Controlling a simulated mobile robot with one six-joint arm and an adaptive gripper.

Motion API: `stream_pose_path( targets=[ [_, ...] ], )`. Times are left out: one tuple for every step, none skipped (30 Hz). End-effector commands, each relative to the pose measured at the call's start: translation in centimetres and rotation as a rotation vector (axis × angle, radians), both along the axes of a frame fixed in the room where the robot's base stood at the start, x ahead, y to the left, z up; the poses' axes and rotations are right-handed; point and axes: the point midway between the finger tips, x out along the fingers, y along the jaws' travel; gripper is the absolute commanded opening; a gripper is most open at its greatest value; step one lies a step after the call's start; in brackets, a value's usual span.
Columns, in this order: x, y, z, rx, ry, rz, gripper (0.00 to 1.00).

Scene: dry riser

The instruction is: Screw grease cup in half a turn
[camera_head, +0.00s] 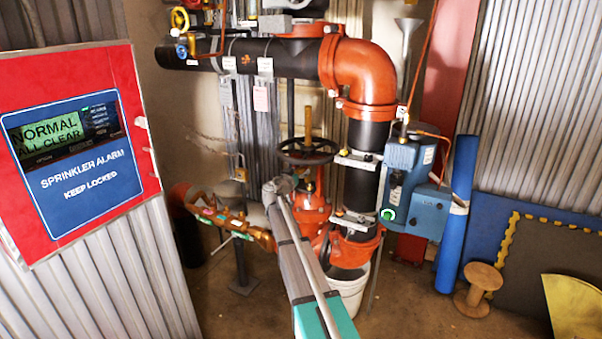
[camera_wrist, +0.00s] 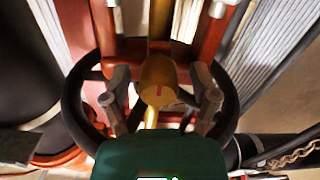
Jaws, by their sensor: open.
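The grease cup (camera_wrist: 158,76) is a small brass-yellow cylinder with a red mark on its end, in the middle of the wrist view. My gripper (camera_wrist: 163,98) is open, with one grey finger on each side of the cup. Gaps show between the cup and both fingers, so it is not gripped. In the head view my gripper (camera_head: 279,187) is at the red valve, just below the black handwheel (camera_head: 308,151). I cannot make out the cup in that view; my arm and the valve seem to hide it.
The handwheel rim (camera_wrist: 76,112) curves around my fingers in the wrist view. A chain (camera_wrist: 292,152) hangs at lower right. A blue actuator box (camera_head: 408,185) and black riser pipe (camera_head: 362,185) stand right of the valve. A white bucket (camera_head: 350,290) is below. The red alarm panel (camera_head: 140,110) is at left.

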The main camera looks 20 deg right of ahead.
Motion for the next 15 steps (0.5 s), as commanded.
stream_pose_path(
  targets=[
    [0.0, 0.0, 0.0, 0.0, 0.0, 0.0, 0.77],
    [0.0, 0.0, 0.0, 0.0, 0.0, 0.0, 0.77],
    [0.0, 0.0, 0.0, 0.0, 0.0, 0.0, 0.77],
    [-0.1, 0.1, 0.0, 0.0, 0.0, 0.0, 0.77],
    [-0.1, 0.1, 0.0, 0.0, 0.0, 0.0, 0.77],
    [-0.2, 0.3, 0.0, -0.001, 0.001, 0.0, 0.77],
    [-0.3, 0.4, 0.0, -0.001, 0.001, 0.0, 0.77],
    [-0.4, 0.5, 0.0, -0.001, 0.001, 0.0, 0.77],
    [-0.6, 0.7, 0.0, -0.001, 0.001, 0.0, 0.77],
    [-0.8, 0.9, 0.0, -0.001, 0.001, 0.0, 0.77],
    [-1.0, 1.2, 0.0, 0.0, 0.001, 0.001, 0.77],
    [-1.3, 1.5, 0.0, 0.0, 0.001, 0.001, 0.77],
    [-1.5, 1.8, 0.0, 0.0, 0.001, 0.001, 0.77],
    [-1.7, 2.1, 0.0, 0.0, 0.0, 0.001, 0.77],
    [-2.1, 2.5, 0.0, 0.0, 0.001, 0.001, 0.77]
  ],
)
